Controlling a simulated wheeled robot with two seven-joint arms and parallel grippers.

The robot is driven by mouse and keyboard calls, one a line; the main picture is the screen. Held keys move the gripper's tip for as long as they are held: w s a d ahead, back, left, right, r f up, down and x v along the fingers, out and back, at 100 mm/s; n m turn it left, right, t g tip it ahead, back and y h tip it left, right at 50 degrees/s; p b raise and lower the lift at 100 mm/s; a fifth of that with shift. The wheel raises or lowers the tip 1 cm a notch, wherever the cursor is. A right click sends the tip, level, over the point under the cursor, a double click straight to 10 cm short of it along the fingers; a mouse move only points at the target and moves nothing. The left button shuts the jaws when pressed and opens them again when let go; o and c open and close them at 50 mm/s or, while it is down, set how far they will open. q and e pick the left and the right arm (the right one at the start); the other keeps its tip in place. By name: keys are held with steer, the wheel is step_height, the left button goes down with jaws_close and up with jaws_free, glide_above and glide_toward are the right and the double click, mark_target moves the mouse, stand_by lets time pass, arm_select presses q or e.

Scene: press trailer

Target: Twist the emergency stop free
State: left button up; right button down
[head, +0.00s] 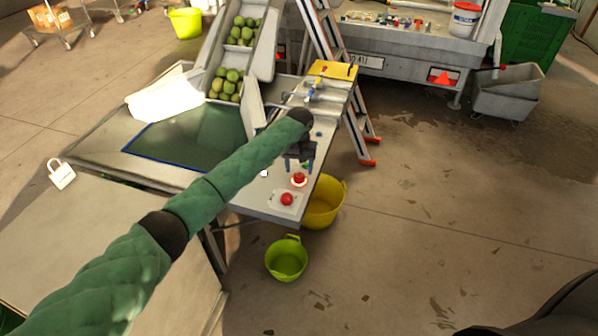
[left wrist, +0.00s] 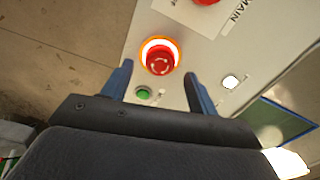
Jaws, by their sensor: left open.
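The emergency stop is a red mushroom button (left wrist: 160,60) with a lit orange-white ring around it, on a light grey panel (left wrist: 200,55). In the head view the red button (head: 299,179) with its bright ring sits near the panel's right edge. My left gripper (head: 300,165) is right by it, pointing down. In the left wrist view its two blue fingers (left wrist: 160,85) are open and empty, with the red button ahead of and between the tips; contact cannot be told.
A second red knob (head: 287,199) sits on a white plate nearby. Yellow (head: 325,203) and lime (head: 286,258) tubs stand below the panel's edge. An orange ladder (head: 335,70) stands behind.

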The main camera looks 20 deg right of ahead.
mark_target(299, 175)
arm_select(q)
steer(key=shift+f+p, duration=0.35)
steer(key=shift+f, duration=1.35)
arm_select(e)
steer(key=shift+s+d+f, duration=0.2)
steer(key=shift+d+f, duration=0.05)
steer(key=shift+f, duration=0.35)
steer(key=shift+s+d+f, duration=0.2)
steer(key=shift+f, duration=0.35)
arm_select(q)
steer(key=c, duration=1)
arm_select(e)
steer(key=shift+s, duration=0.1)
